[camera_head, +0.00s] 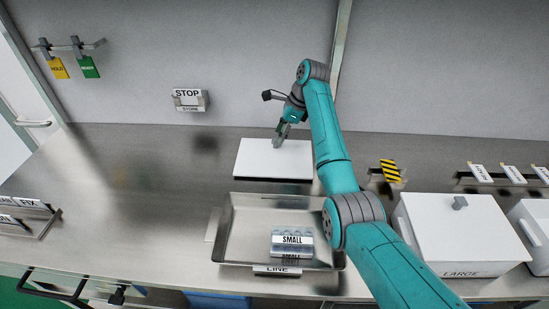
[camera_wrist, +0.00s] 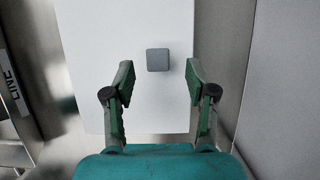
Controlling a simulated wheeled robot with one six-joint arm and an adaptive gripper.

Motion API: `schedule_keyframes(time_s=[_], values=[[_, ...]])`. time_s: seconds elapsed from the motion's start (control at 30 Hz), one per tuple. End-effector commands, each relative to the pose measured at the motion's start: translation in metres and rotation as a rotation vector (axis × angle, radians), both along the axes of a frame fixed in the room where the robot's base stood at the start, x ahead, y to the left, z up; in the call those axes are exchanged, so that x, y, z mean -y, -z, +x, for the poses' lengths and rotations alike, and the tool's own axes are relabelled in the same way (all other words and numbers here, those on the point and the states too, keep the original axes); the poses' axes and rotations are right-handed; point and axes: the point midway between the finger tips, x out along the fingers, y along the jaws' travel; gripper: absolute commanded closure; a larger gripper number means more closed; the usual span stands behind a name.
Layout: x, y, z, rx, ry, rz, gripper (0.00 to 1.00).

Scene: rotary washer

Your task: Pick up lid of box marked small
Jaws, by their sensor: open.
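A flat white lid-like panel (camera_head: 262,160) lies behind the metal tray. It fills the middle of the wrist view (camera_wrist: 95,40), with a square grey knob (camera_wrist: 158,60) on it. No size marking shows on this panel. My gripper (camera_head: 280,138) points down over it; in the wrist view my gripper (camera_wrist: 160,76) is open and empty, with the knob between and slightly beyond its fingertips. I cannot tell the height gap.
The metal tray (camera_head: 228,235) labelled LINE stands in front of the panel. A white box marked LARGE (camera_head: 465,245), with a grey knob on top, is at the right. A striped block (camera_head: 390,171) stands between. A STOP sign (camera_head: 187,95) is on the wall.

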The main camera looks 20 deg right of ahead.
Motion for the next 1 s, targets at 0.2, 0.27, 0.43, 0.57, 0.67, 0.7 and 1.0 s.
schedule_keyframes(time_s=[0.2, 0.27, 0.43, 0.57, 0.67, 0.7, 1.0], values=[[-0.015, 0.028, 0.002, -0.003, -0.001, 0.001, 0.44], [-0.016, 0.031, 0.003, -0.002, -0.001, 0.001, 0.44], [-0.017, 0.033, 0.003, 0.000, 0.000, 0.000, 0.44], [-0.017, 0.032, 0.003, 0.000, 0.000, 0.000, 0.64], [-0.017, 0.032, 0.003, 0.000, 0.000, 0.000, 0.89], [-0.016, 0.032, 0.003, 0.000, 0.000, 0.000, 0.99], [-0.017, 0.032, 0.003, 0.000, 0.000, 0.000, 1.00]])
